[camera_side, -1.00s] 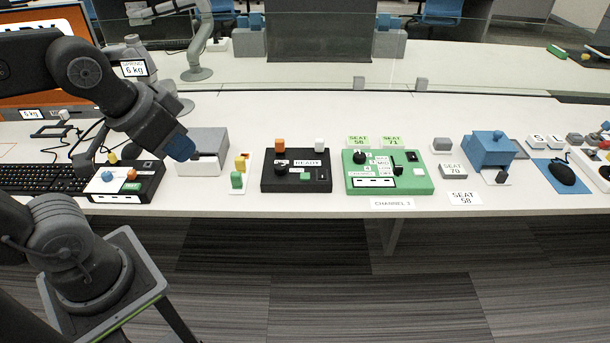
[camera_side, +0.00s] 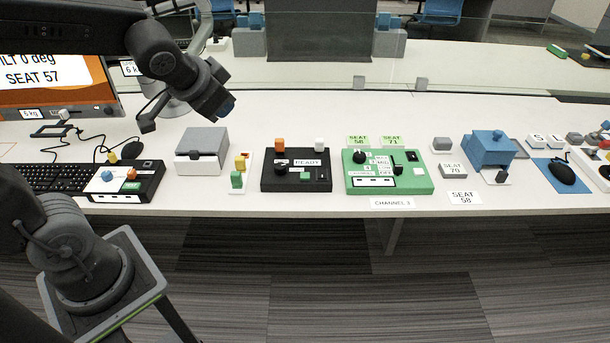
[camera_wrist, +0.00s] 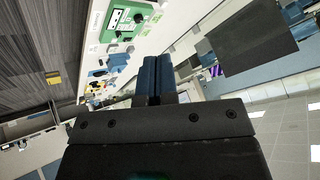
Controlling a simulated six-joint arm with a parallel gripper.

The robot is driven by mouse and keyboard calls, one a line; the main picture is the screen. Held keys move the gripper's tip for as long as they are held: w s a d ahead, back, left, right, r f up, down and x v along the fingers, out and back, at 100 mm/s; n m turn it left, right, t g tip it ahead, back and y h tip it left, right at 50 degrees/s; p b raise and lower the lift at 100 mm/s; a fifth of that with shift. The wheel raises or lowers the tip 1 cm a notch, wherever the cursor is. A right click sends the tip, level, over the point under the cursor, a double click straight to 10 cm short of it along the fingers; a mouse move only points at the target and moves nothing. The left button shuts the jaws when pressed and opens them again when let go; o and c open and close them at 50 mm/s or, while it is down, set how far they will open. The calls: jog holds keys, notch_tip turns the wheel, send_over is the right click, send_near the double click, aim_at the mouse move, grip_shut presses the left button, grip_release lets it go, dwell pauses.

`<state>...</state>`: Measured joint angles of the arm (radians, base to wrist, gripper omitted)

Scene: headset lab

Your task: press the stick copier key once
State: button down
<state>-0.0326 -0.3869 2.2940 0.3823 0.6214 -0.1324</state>
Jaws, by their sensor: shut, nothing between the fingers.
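My gripper (camera_side: 226,106) has blue fingers and is shut and empty, raised above the desk behind the grey box. The blue fingers also show together in the wrist view (camera_wrist: 158,76). No device is legibly marked as the stick copier. A black device (camera_side: 148,190) at the left carries blue and orange pieces and a green label. A black device (camera_side: 268,185) in the middle carries an orange key (camera_side: 280,144), a white key (camera_side: 319,144), a black knob and a READY label. A green device (camera_side: 424,187) stands right of it. My gripper touches none of them.
A grey box (camera_side: 203,140) stands below my gripper. Yellow and green blocks (camera_side: 237,180) sit beside it. A keyboard (camera_side: 50,177) and monitor (camera_side: 60,85) are at the left. A blue box (camera_side: 488,150) and mouse (camera_side: 562,172) are at the right.

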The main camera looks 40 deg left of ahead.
jog(key=w+a+f+m+t, duration=0.1)
jog(key=w+a+f+m, duration=0.15)
jog(key=w, duration=0.75)
jog(key=m+h, duration=0.4)
jog(key=m, duration=0.4)
send_over(305, 176)
notch_tip(305, 176, down, 19)
jog(key=shift+d+r+n+t, duration=0.1)
jog(key=shift+n+t, duration=0.15)
jog(key=shift+t, duration=0.15)
jog(key=shift+f, duration=4.4)
jog(key=shift+f, duration=0.15)
jog(key=shift+f, duration=0.25)
